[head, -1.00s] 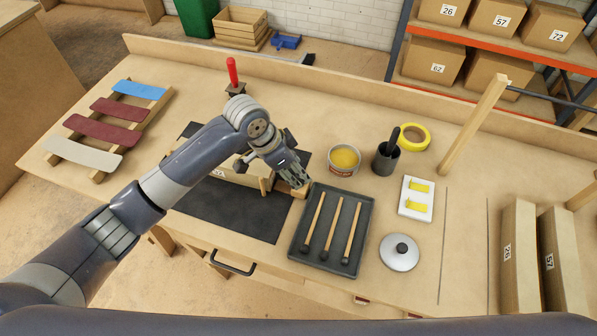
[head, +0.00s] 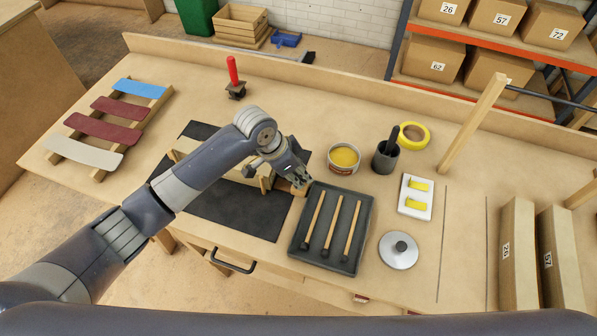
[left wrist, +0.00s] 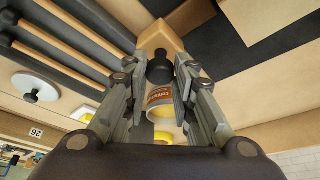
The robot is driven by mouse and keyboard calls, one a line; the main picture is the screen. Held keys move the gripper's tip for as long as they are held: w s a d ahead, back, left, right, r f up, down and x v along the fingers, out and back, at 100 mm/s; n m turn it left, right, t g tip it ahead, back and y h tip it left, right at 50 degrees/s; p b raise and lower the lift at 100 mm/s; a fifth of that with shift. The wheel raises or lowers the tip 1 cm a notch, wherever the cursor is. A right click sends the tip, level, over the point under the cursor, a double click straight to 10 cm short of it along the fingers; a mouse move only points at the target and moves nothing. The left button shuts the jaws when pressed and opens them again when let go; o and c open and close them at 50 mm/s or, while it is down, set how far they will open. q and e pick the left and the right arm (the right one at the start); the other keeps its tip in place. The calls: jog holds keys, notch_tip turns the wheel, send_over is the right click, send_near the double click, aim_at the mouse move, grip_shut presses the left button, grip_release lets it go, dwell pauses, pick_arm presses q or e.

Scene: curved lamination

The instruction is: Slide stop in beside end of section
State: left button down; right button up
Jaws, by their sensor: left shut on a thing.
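The stop (left wrist: 165,38) is a pale wooden block with a dark knob, between the fingers of my left gripper (left wrist: 161,74) in the left wrist view. In the head view my left gripper (head: 297,180) is shut on it, and a bit of the stop (head: 298,190) shows below the fingers at the mat's right edge. The wooden section (head: 249,180) lies on the black mat (head: 235,214), partly hidden by my left arm. The stop is close to its right end; I cannot tell whether they touch. My right gripper is out of view.
A dark tray (head: 359,258) with several dark-tipped sticks lies just right of the stop. A tin (head: 344,161), a black cup (head: 384,160) and yellow tape (head: 414,135) stand behind. A red-handled tool (head: 233,75) is at the back left.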

pick_arm(q)
jog(key=shift+w+a+r+p, duration=0.1)
jog(key=shift+w+a+p, duration=0.15)
jog(key=shift+a, duration=0.35)
jog(key=shift+w+a+r+p, duration=0.15)
jog(key=shift+a+p, duration=0.1)
jog(key=shift+a, duration=0.3)
jog(key=shift+w+a+f, duration=0.1)
jog(key=shift+a+f, duration=0.15)
jog(key=shift+a, duration=0.1)
jog(key=c, duration=1.4)
grip_release()
jog(key=shift+d, duration=0.15)
jog(key=shift+o, duration=0.2)
jog(key=shift+r, duration=0.1)
jog(key=v, duration=1.1)
jog(key=shift+r, duration=0.35)
jog(key=shift+c, duration=0.5)
